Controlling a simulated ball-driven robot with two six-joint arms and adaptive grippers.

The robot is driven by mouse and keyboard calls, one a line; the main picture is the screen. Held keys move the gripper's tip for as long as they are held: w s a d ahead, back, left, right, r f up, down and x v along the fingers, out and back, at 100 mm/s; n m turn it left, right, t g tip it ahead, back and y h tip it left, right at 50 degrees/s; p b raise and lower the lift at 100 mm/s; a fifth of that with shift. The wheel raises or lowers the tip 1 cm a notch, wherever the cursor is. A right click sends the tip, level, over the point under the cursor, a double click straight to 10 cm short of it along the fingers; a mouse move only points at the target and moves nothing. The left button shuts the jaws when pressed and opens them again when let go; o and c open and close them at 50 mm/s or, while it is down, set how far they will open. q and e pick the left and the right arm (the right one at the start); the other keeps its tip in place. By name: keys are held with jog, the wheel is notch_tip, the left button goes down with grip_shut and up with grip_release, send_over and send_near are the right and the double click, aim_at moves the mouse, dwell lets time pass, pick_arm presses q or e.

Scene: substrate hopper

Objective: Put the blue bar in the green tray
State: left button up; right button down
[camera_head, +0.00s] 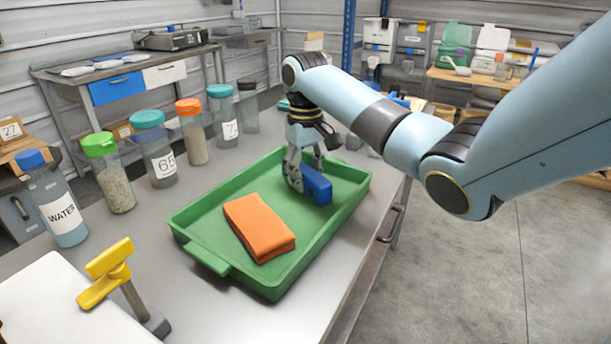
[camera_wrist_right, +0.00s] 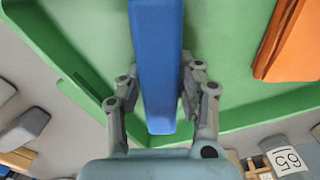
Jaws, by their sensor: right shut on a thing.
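The blue bar (camera_head: 319,187) is within the outline of the green tray (camera_head: 208,212), towards its far right end. My right gripper (camera_head: 305,176) is shut on the bar from above, one finger on each side. In the right wrist view the bar (camera_wrist_right: 157,70) runs between the two fingers of the gripper (camera_wrist_right: 158,88), with the green tray floor (camera_wrist_right: 225,70) behind it. Whether the bar touches the tray floor or hangs just above it, I cannot tell. My left gripper is not in view.
A folded orange cloth (camera_head: 258,226) lies in the near part of the tray. Several lidded jars, one marked WATER (camera_head: 58,203), stand in a row left of the tray. A yellow-handled tool (camera_head: 110,270) is at the near left. Tray floor between cloth and bar is clear.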

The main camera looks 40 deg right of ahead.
aim_at(306, 169)
jog(key=c, duration=0.9)
grip_release()
notch_tip(306, 169, up, 12)
jog(key=p, duration=0.3)
jog(key=shift+r, duration=0.15)
